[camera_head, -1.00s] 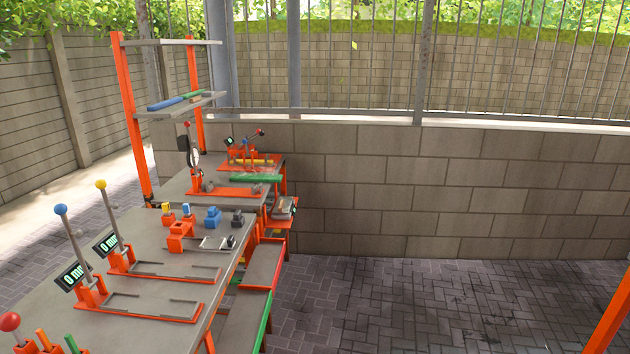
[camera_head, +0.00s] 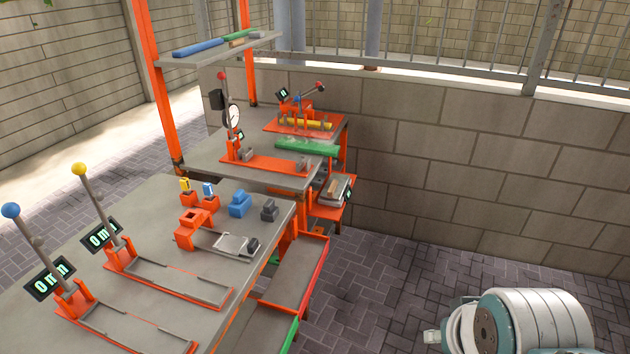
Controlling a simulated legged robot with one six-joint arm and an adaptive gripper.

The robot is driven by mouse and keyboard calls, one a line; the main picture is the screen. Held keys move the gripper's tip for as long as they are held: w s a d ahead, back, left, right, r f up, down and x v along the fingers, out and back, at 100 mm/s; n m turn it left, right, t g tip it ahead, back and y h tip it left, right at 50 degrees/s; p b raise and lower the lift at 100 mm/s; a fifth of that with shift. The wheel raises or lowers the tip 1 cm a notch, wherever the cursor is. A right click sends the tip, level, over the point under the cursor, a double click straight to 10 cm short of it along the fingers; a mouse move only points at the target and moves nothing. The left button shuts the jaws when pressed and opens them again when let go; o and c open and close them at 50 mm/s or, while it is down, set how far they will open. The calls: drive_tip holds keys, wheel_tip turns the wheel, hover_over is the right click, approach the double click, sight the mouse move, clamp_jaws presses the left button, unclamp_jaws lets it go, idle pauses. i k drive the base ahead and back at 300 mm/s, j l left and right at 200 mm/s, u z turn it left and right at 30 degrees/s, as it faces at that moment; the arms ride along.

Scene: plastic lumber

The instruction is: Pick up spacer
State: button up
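I cannot tell for sure which thing is the spacer. Small parts stand on the grey workbench (camera_head: 160,245): a blue block (camera_head: 239,205), a dark grey block (camera_head: 269,210), and a yellow piece (camera_head: 185,185) and a blue-white piece (camera_head: 208,189) in small orange holders. An orange fixture (camera_head: 194,228) with a light metal plate (camera_head: 232,244) lies in front of them. A white and teal part of my arm shows at the lower right, over the paving, well apart from the bench. My gripper's fingers do not show.
Two lever gauges with a yellow knob (camera_head: 79,169) and a blue knob (camera_head: 11,210) rise at the bench's left. A second bench (camera_head: 205,155) with fixtures and a green bar (camera_head: 306,147) stands behind. An orange-framed shelf (camera_head: 215,48) is above. Paving at right is clear.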

sight(332, 190)
drive_tip(key=i+l+u, duration=0.25)
drive_tip(key=i, duration=0.2)
drive_tip(key=i+l+u, duration=0.3)
drive_tip(key=i, duration=0.15)
drive_tip(key=i+l+u, duration=0.1)
drive_tip(key=u, duration=0.65)
drive_tip(key=i+l+u, duration=0.15)
drive_tip(key=l, duration=0.15)
drive_tip(key=i+l+u, duration=0.1)
drive_tip(key=l, duration=0.2)
drive_tip(key=i+l+u, duration=0.25)
drive_tip(key=l, duration=0.4)
drive_tip(key=i+l+u, duration=0.15)
drive_tip(key=l, duration=0.2)
drive_tip(key=i+l, duration=0.1)
drive_tip(key=l, duration=0.6)
drive_tip(key=i, duration=0.05)
